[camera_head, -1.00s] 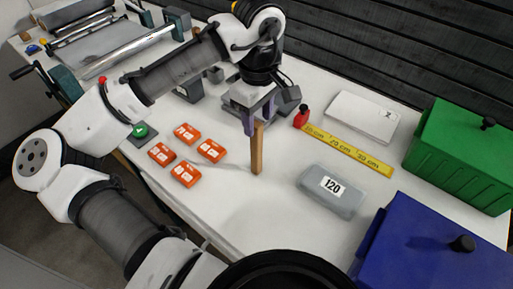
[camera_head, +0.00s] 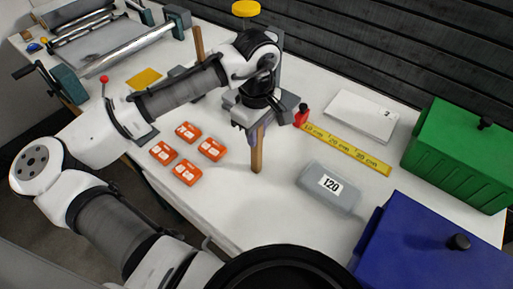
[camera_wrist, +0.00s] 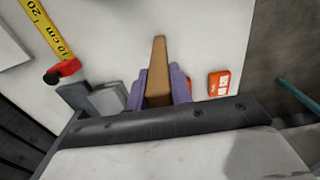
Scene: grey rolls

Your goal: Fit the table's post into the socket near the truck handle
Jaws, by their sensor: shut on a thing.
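My gripper (camera_head: 256,134) has purple fingers shut on a brown wooden post (camera_head: 257,156), which stands about upright with its lower end at the white table top. I cannot tell whether that end touches the table. In the wrist view, the post (camera_wrist: 158,72) sits between both fingers (camera_wrist: 159,92) and points away from the camera. A second brown post (camera_head: 198,46) stands farther back, behind my forearm. A grey block partly shows behind the gripper. I cannot make out a truck handle or clearly identify a socket.
Several orange boxes (camera_head: 187,172) lie left of the post. Blue (camera_head: 430,250) and green (camera_head: 460,150) boxes fill the right side. A roller machine (camera_head: 125,65) stands back left.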

